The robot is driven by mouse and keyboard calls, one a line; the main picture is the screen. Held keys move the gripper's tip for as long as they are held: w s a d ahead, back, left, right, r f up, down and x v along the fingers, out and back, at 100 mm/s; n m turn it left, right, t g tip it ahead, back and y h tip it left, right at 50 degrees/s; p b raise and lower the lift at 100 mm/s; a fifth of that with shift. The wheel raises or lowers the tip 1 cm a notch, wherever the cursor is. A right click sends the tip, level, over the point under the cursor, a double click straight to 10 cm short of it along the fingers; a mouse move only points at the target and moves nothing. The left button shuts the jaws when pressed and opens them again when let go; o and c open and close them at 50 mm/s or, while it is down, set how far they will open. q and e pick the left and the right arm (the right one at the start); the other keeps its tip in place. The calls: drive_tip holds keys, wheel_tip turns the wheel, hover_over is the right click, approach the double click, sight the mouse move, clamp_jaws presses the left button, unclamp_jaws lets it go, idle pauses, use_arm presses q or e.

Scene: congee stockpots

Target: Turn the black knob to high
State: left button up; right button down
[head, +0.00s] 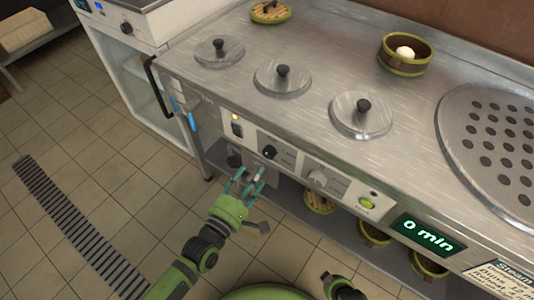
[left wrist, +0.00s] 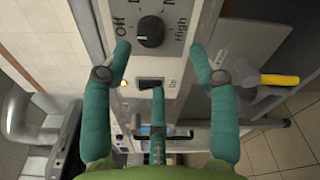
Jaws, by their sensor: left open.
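The black knob (head: 269,152) is on the light control panel along the stove's front edge. In the left wrist view the black knob (left wrist: 150,31) shows near the top, with Off printed on its left and High on its right. I cannot tell clearly where it points. My left gripper (head: 247,178) is open and empty, in front of the panel and below the knob in the head view. In the left wrist view its teal fingers (left wrist: 160,50) are spread, with the knob beyond and between the tips, apart from them. My right gripper is not clearly shown.
A rocker switch (left wrist: 150,84) sits beside the knob. A grey knob (head: 319,177) and a green-lit button (head: 367,204) are farther right on the panel. Lidded pots (head: 282,78) are set in the steel top. A lower shelf holds baskets (head: 320,199).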

sight(267, 156)
use_arm(q)
drive_tip(key=x, duration=0.4)
drive_tip(key=r+x, duration=0.1)
drive_tip(key=x, duration=0.2)
drive_tip(key=shift+b, duration=0.3)
drive_tip(key=shift+s, duration=0.1)
drive_tip(key=c, duration=1.1)
